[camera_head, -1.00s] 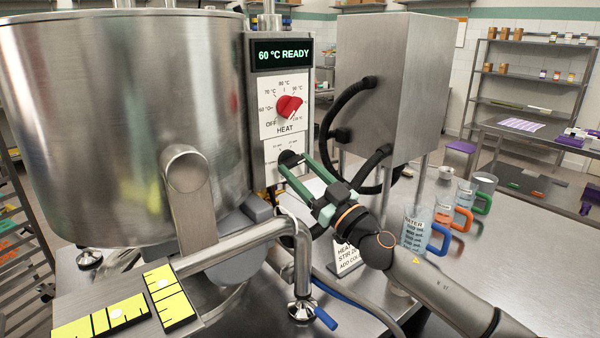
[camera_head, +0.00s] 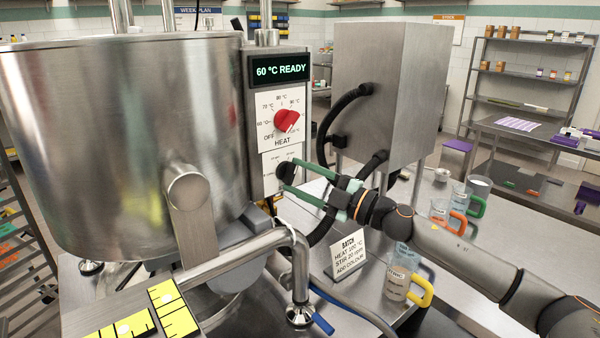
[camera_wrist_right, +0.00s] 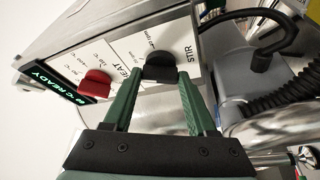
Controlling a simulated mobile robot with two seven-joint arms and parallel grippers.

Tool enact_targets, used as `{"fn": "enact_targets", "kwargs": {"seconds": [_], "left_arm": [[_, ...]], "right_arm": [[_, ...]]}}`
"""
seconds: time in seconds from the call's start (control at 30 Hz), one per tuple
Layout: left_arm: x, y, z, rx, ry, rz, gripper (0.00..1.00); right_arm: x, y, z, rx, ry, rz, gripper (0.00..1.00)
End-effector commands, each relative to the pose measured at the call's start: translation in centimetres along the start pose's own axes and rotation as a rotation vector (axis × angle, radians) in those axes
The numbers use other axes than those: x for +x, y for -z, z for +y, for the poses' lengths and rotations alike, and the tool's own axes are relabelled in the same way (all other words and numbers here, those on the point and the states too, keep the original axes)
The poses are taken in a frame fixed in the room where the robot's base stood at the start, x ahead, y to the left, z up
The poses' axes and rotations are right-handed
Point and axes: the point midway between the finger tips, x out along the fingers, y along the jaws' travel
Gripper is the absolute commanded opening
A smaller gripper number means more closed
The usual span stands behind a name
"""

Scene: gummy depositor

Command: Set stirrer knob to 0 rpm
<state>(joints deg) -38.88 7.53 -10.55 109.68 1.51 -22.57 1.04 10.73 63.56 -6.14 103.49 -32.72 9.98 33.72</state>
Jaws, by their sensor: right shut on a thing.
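The black stirrer knob (camera_head: 286,171) sits on the white STIR dial plate (camera_head: 272,186), below the HEAT dial on the kettle's control column. My right gripper (camera_head: 290,176) has its green fingers shut on this knob. In the right wrist view the knob (camera_wrist_right: 160,67) sits between the fingertips, with the word STIR and rpm marks beside it. Which mark the knob points at I cannot tell. The red HEAT knob (camera_head: 286,120) is just above, apart from the fingers. The display (camera_head: 280,69) reads 60 °C READY. My left gripper is not in view.
The large steel kettle (camera_head: 125,140) stands left of the column. A steel box (camera_head: 385,90) with black hoses stands behind. A batch card (camera_head: 346,254), which reads STIR 20 rpm, and a yellow-handled jug (camera_head: 398,280) stand below my right arm. A steel pipe (camera_head: 240,250) crosses in front.

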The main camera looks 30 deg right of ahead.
Motion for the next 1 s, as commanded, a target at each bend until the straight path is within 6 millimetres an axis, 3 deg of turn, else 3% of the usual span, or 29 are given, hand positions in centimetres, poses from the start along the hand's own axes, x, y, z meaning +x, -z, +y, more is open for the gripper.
{"fn": "enact_targets", "kwargs": {"seconds": [0.4, 1.0], "left_arm": [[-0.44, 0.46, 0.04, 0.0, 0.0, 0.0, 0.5], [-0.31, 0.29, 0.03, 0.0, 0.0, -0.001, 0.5]], "right_arm": [[0.02, 0.03, 0.59, -0.369, 0.148, -0.002, 0.02], [0.14, 0.27, 0.99, -0.741, 0.297, -0.003, 0.02]]}}
